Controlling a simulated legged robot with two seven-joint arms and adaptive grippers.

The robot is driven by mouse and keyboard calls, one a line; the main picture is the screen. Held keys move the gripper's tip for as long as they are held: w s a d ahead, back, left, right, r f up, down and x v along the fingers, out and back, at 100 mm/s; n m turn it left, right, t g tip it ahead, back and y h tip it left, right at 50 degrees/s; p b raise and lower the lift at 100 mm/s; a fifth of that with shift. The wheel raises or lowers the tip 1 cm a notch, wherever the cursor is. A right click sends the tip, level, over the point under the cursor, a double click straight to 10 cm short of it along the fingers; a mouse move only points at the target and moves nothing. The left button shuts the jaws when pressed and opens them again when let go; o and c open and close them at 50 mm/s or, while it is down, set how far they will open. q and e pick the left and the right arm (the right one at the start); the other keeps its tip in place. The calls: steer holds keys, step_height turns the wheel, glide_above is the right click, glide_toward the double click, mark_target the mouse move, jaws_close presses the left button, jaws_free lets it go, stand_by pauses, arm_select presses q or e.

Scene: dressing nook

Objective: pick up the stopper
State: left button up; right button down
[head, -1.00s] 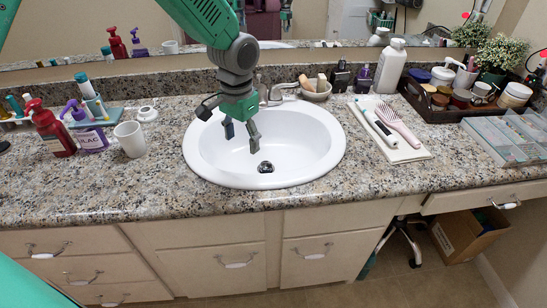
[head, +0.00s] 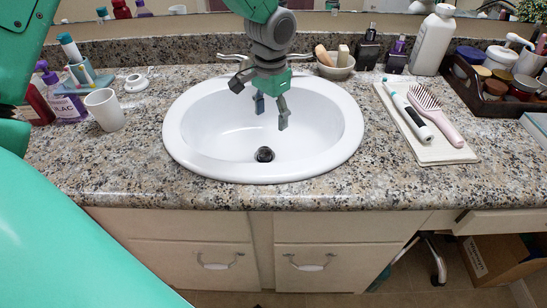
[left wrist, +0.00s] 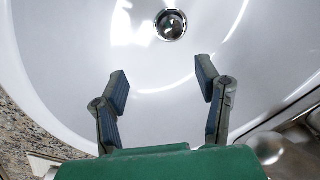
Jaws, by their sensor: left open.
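A small white round piece with a raised knob, which looks like the stopper (head: 137,83), lies on the granite counter left of the sink, behind a white cup. It does not show in the left wrist view. My left gripper (head: 271,109) hangs over the sink basin, to the right of the stopper and well apart from it. In the left wrist view the same gripper (left wrist: 162,82) has its fingers spread with nothing between them, over the white basin. My right gripper is not in view.
The white cup (head: 105,109) stands near the stopper. A purple pump bottle (head: 62,97) and a blue holder (head: 88,79) are to its left. The sink (head: 180,143) has a dark drain (head: 264,154).

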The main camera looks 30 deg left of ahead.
arm_select(q)
steer(key=b, duration=0.2)
glide_above(266, 150)
steer(key=a, duration=0.1)
steer(key=f, duration=0.7)
steer(key=shift+s+a+f, duration=0.15)
steer(key=shift+a+f, duration=0.05)
steer(key=shift+f, duration=0.5)
steer(key=shift+d, duration=0.3)
steer(key=shift+d+f+b, duration=0.7)
steer(key=shift+d+f, duration=0.2)
steer(key=shift+f, duration=0.1)
steer(key=a+f, duration=0.1)
steer(key=f+b, duration=0.1)
steer(key=f, duration=0.1)
steer(key=shift+a, duration=0.4)
steer(key=shift+a+f, duration=0.1)
steer(key=shift+a, duration=0.3)
steer(key=shift+d, duration=0.2)
steer(key=c, duration=0.7)
steer(key=shift+d, duration=0.3)
steer(key=c, duration=0.6)
steer(key=shift+d+r, duration=0.3)
steer(key=shift+d, duration=0.15)
steer(key=shift+a, duration=0.15)
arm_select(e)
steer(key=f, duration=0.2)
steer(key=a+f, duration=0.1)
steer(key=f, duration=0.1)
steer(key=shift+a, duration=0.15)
